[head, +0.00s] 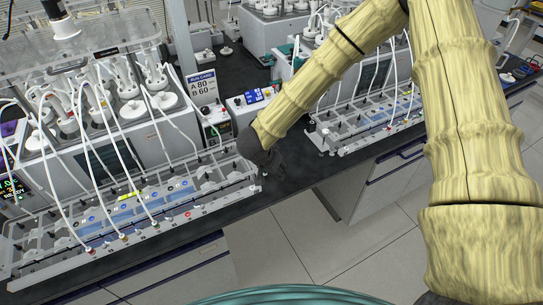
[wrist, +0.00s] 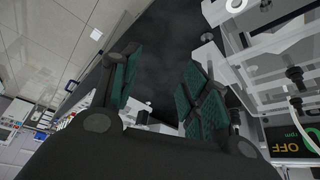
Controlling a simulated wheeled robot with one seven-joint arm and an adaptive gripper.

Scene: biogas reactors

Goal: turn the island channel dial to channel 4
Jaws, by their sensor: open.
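My gripper (head: 279,171) is at the front edge of the dark bench in the head view, at the right end of the left reactor rig. In the wrist view my gripper (wrist: 156,75) is open, its two green-padded fingers apart with nothing between them. A small white control box (head: 215,128) stands behind it, under a card (head: 203,85) reading A 80 and B 60. I cannot make out the channel dial in either view.
The left rig's clear tray (head: 120,215) with tubes is left of my gripper; another tray (head: 375,118) is to the right. A display reading OFF and rpm (wrist: 292,138) is close on the right in the wrist view. Dark benchtop (wrist: 160,50) lies between the fingers.

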